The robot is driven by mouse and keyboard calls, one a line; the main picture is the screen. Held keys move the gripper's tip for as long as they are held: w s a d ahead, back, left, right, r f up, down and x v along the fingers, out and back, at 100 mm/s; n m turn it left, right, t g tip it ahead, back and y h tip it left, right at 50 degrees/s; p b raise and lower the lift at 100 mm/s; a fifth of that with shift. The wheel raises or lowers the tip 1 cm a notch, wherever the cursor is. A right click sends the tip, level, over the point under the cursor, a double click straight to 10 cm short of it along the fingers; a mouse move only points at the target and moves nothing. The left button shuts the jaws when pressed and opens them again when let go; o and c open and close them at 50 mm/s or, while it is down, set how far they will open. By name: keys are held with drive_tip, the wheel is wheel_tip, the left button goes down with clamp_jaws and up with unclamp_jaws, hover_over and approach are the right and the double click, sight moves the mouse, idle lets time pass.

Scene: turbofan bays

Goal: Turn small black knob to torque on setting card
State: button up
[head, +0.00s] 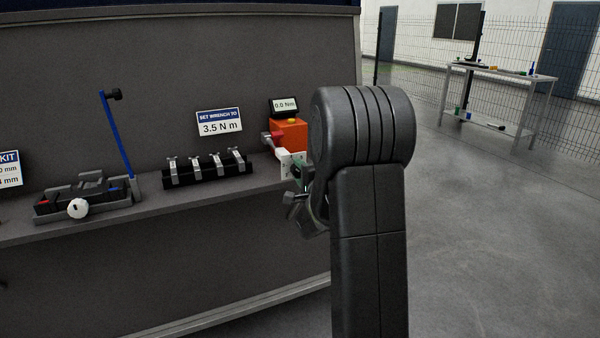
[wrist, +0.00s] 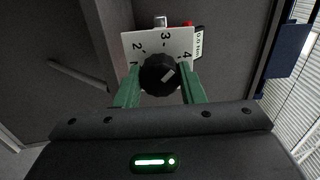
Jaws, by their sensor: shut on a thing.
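The setting card (head: 219,122) stands on the shelf and reads "SET WRENCH TO 3.5 N m". The small black knob (wrist: 157,78) sits before a white dial plate (wrist: 150,42) with the numbers 2, 3 and 4 in the wrist view. Its pale mark slants up and right, roughly between 3 and 4; the exact reading is unclear. My gripper (wrist: 160,88) is shut on the knob, one green finger on each side. In the head view my arm hides the knob and much of my gripper (head: 302,172).
An orange box (head: 289,132) with a display (head: 284,105) reading 0.0 Nm stands beside the plate. A black rack with several metal clips (head: 208,170) and a fixture with a white knob (head: 78,208) line the shelf (head: 150,216) leftward. Open floor lies right.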

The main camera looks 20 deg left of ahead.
idle(0.3)
drive_tip(key=o, duration=1)
drive_tip(key=v, duration=1.4)
drive_tip(key=shift+w, duration=0.15)
drive_tip(key=x, duration=1.3)
drive_tip(key=shift+w+a, duration=0.2)
drive_tip(key=shift+a, duration=0.2)
